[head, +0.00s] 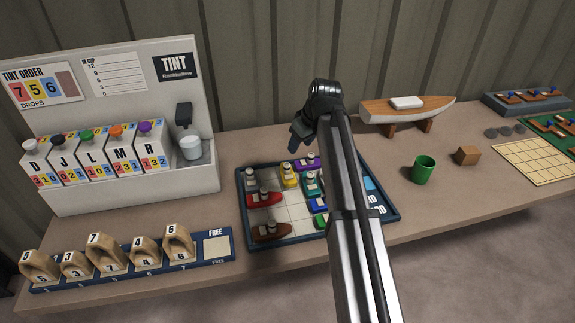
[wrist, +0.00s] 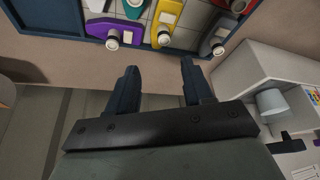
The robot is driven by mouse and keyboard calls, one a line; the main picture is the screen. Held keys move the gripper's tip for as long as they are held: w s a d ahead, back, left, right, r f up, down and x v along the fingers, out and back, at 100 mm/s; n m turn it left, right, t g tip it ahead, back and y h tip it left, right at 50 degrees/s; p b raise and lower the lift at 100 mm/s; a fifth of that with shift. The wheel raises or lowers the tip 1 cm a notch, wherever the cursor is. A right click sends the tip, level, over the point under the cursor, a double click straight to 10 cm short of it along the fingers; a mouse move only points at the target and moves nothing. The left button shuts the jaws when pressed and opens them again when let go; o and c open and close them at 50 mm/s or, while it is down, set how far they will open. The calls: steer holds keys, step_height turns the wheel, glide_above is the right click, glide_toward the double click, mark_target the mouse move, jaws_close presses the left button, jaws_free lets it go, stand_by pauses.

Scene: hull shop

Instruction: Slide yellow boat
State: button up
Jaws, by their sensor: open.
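The yellow boat (head: 289,175) stands on the gridded sliding-boat board (head: 267,170) near its back edge, with a pale knob on top. In the wrist view the yellow boat (wrist: 167,18) is at the top, between a purple boat (wrist: 107,26) and a grey boat (wrist: 220,33). My gripper (wrist: 160,75) is open and empty, its two fingers pointing toward the board's edge and apart from the boats. In the head view my gripper (head: 298,140) is above the back of the board. My arm hides much of the board's right part.
Red (head: 263,199) and brown (head: 271,231) boats lie at the board's left. The tint dispenser (head: 105,199) stands left, with numbered wooden pieces (head: 107,253) before it. A green cup (head: 423,170), wooden block (head: 467,156) and model boat (head: 400,117) are right.

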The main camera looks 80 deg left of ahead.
mark_target(287, 165)
steer(key=x, duration=1.3)
steer(key=shift+s+a+f, duration=0.25)
steer(key=shift+s, duration=0.2)
steer(key=shift+c, duration=0.4)
jaws_close()
